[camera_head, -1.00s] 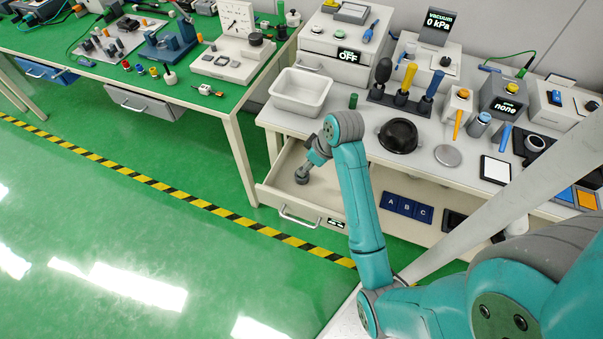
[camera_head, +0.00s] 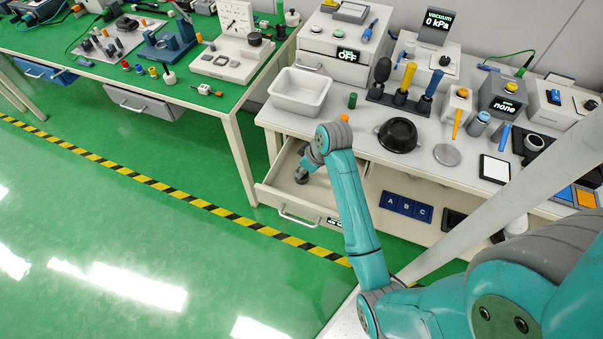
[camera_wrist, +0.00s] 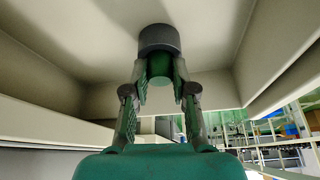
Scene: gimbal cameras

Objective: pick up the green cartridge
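In the wrist view a dark grey cylinder end (camera_wrist: 159,39) lies just beyond the fingertips of my gripper (camera_wrist: 160,82), with a narrower dark green part between the fingers. The fingers lie close on both sides of this green part, but I cannot tell whether they grip it. In the head view my gripper (camera_head: 301,174) is low in the open drawer (camera_head: 272,200), small and partly hidden by my arm. A short green cylinder (camera_head: 352,100) stands upright on the workbench, apart from my gripper. I cannot tell which green piece is the cartridge.
The drawer walls are close around my gripper. Above it, the workbench carries a white bin (camera_head: 300,92), a black bowl (camera_head: 398,135) and a rack of handled tools (camera_head: 400,99). A blue A-B-C panel (camera_head: 406,207) is right of the drawer. The green floor at left is clear.

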